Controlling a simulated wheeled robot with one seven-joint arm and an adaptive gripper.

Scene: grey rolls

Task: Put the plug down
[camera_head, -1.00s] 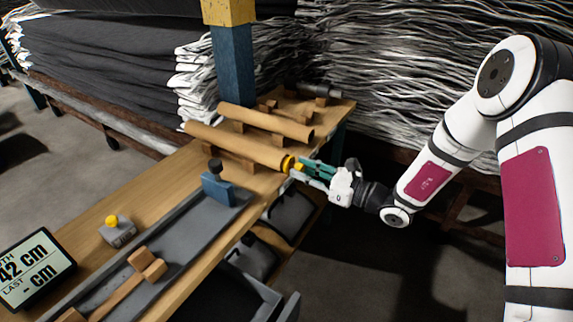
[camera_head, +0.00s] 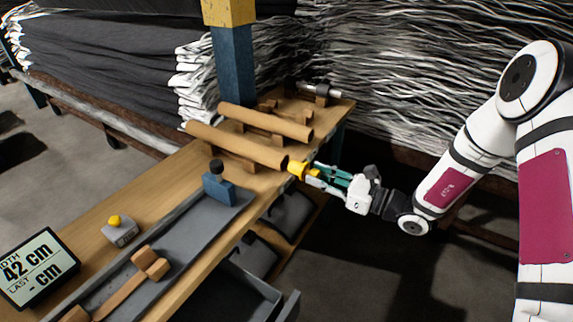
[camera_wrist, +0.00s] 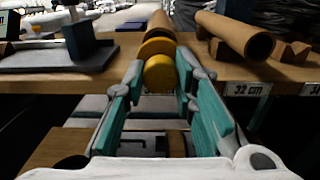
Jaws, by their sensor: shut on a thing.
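The plug (camera_head: 297,168) is yellow, with a round knob and a wider flange. It also shows in the wrist view (camera_wrist: 160,72). My gripper (camera_head: 308,172), with teal finger pads, is shut on the plug's knob. In the wrist view my gripper (camera_wrist: 159,75) has one finger on each side of it. The plug lies in front of the near end of a brown cardboard tube (camera_head: 245,150), roughly in line with it. A dark ring shows behind the flange; I cannot tell whether any of the plug is still inside the tube.
A second tube (camera_head: 268,122) lies behind on wooden cradles. The wooden bench (camera_head: 175,177) carries a grey trough (camera_head: 195,215) with a blue block, a yellow-buttoned box (camera_head: 119,232), a mallet (camera_head: 148,263) and a display (camera_head: 38,268). Drawers sit below the bench edge.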

